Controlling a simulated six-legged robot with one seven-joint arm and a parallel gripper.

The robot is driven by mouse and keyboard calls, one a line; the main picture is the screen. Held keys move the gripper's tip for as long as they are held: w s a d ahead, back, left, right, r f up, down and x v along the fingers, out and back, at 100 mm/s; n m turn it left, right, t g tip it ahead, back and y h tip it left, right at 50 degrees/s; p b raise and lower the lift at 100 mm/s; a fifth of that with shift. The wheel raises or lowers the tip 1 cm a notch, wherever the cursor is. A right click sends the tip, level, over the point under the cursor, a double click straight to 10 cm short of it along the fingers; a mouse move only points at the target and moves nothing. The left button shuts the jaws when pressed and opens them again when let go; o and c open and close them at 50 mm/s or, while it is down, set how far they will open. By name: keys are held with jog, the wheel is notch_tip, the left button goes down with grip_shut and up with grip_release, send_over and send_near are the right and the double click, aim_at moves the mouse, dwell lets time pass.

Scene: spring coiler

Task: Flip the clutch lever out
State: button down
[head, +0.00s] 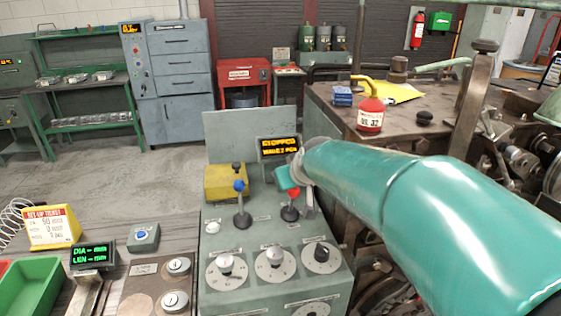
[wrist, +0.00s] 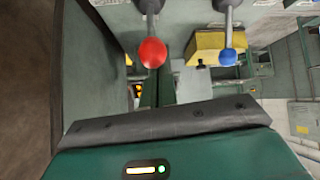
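Two levers stand on the grey-green control console. One has a blue knob (head: 239,186) and the other a red knob (head: 295,193). I cannot read which is labelled clutch. Both lean on dark stems. The wrist view shows the red knob (wrist: 151,53) left of centre and the blue knob (wrist: 228,57) to its right. My gripper (head: 288,178) is at the red-knobbed lever, partly covering it in the head view. In the wrist view, my gripper's dark edge (wrist: 168,122) lies below the red knob with a visible gap. The fingertips are not clear.
The console (head: 220,295) has several dials in front of the levers. A yellow box (head: 224,180) and a lit display (head: 279,147) stand behind them. A workbench with a red oil can (head: 370,114) is to the right. Open floor lies behind on the left.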

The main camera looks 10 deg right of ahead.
jog(key=shift+s+f, duration=0.15)
jog(key=shift+f, duration=0.1)
jog(key=a+v, duration=0.1)
jog(key=v, duration=1.2)
jog(key=shift+d+r, duration=0.5)
jog(key=shift+d, duration=0.05)
jog(key=shift+s, duration=0.2)
jog(key=shift+s, duration=0.1)
jog(key=s+f+m+g, duration=0.2)
jog(key=s+f+g, duration=0.1)
jog(key=s+f, duration=1)
jog(key=s, duration=0.3)
jog(key=shift+s+a+g+h, duration=0.3)
jog(key=shift+s+h, duration=0.05)
jog(key=shift+h, duration=0.05)
